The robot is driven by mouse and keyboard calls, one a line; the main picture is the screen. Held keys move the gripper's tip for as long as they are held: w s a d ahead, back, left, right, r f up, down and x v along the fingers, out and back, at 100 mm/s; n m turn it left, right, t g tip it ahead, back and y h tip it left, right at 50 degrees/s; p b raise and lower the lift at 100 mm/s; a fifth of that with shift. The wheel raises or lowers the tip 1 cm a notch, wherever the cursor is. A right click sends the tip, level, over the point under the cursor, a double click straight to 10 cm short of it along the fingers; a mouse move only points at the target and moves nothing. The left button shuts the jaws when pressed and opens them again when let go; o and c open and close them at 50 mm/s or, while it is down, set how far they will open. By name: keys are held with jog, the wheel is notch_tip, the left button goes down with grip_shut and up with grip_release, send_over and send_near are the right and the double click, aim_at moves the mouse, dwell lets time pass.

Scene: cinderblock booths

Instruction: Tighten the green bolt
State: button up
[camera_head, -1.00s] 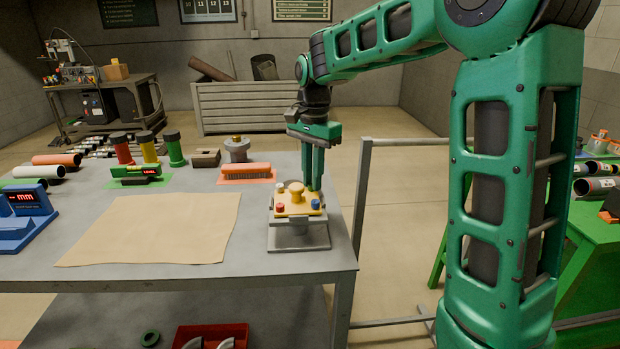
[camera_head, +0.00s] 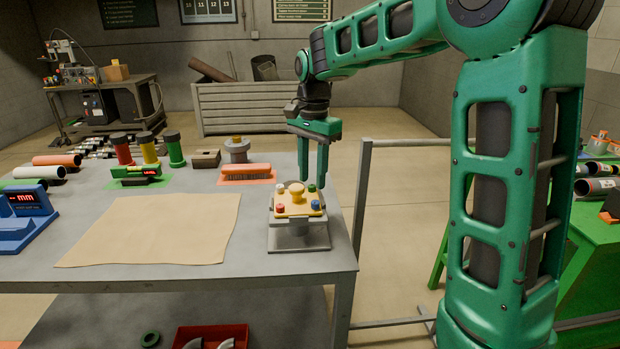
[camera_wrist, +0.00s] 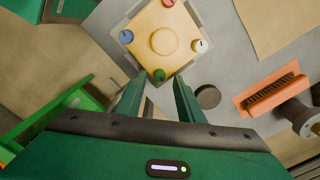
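The green bolt (camera_head: 311,188) stands at the back right corner of a square yellow plate (camera_head: 290,209) on a grey stand. The plate has a central yellow knob (camera_head: 297,192) and red (camera_head: 281,209), blue (camera_head: 316,204) and white (camera_head: 277,187) bolts at its other corners. My gripper (camera_head: 314,177) is open and empty, pointing down, with its fingertips just above the green bolt. In the wrist view the green bolt (camera_wrist: 159,75) shows just beyond the gap between my fingertips (camera_wrist: 158,86), apart from both. Whether its head sits flush is too small to tell.
A tan sheet (camera_head: 150,228) lies left of the stand on the grey table (camera_head: 190,280). An orange brush (camera_head: 246,170), a grey flanged part (camera_head: 237,152) and several coloured bolt-like parts stand behind it. A grey rail frame (camera_head: 362,200) stands right of the table edge.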

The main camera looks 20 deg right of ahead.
aim_at(313, 185)
notch_tip(313, 185, up, 10)
jog(key=shift+w+f, duration=0.15)
jog(key=shift+d, duration=0.1)
dwell(0.5)
jog(key=s+d+f+n, duration=0.25)
jog(key=s+d, duration=0.25)
jog(key=s, duration=0.3)
jog(key=s+d+f+n, duration=0.1)
jog(key=s+d+f, duration=0.35)
jog(key=s, duration=0.45)
jog(key=s+d+f+n, duration=0.1)
jog(key=s+f, duration=0.4)
jog(key=s, duration=0.3)
jog(key=s+d+f+n, duration=0.1)
jog(key=s+f+n, duration=0.1)
jog(key=s+f, duration=0.3)
jog(key=s, duration=0.4)
jog(key=shift+s+d+f, duration=0.15)
jog(key=shift+s+d, duration=0.1)
jog(key=shift+d, duration=0.05)
jog(key=shift+w+f, duration=0.2)
jog(key=shift+w, duration=0.45)
jog(key=shift+c, duration=0.5)
